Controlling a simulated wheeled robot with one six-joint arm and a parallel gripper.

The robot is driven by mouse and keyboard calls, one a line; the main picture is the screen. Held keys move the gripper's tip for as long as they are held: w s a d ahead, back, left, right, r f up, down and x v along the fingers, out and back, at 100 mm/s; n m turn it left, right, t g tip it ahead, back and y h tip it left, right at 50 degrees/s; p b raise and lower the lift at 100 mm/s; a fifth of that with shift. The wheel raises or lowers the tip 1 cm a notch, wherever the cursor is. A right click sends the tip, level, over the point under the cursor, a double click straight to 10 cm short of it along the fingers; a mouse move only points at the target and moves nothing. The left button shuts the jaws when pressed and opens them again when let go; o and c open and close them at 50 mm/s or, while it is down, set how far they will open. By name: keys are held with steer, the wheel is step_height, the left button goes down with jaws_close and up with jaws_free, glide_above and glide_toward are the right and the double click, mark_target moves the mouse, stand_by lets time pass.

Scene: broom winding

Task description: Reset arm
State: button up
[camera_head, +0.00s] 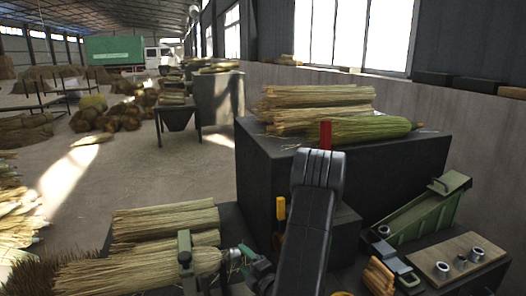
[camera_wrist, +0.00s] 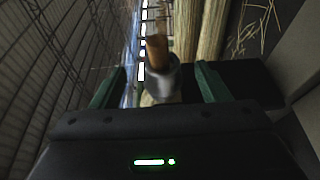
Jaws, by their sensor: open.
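My gripper (camera_head: 252,262) is low in the middle of the head view, partly hidden behind my black arm. Its two green fingers are apart in the wrist view (camera_wrist: 160,72). A grey metal collar (camera_wrist: 161,84) with a short wooden stub shows between them in that picture; whether the fingers touch it I cannot tell. In the head view, a straw broom bundle (camera_head: 135,271) lies at the bench's front left, its grey end (camera_head: 234,254) pointing at my gripper. A green upright clamp (camera_head: 185,249) stands at this bundle.
More straw bundles (camera_head: 166,219) lie behind it. A dark block (camera_head: 330,177) carrying straw bundles (camera_head: 312,103) stands behind my arm. At right are a green sloped tool (camera_head: 427,205) and a wooden board (camera_head: 450,258) with metal rings.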

steer(key=shift+x, duration=1.25)
steer(key=shift+s, duration=0.1)
steer(key=b+v, duration=0.2)
steer(key=v, duration=1.1)
steer(key=p+x, duration=0.2)
steer(key=x, duration=1.1)
steer(key=shift+a+r+p, duration=0.2)
steer(key=shift+p, duration=0.2)
steer(key=w+d+r+p, duration=0.1)
steer(key=w+d+p, duration=0.1)
steer(key=d, duration=0.6)
steer(key=shift+d+r+p, duration=0.2)
steer(key=shift+r+p, duration=0.15)
steer(key=shift+p, duration=0.05)
steer(key=shift+s, duration=0.1)
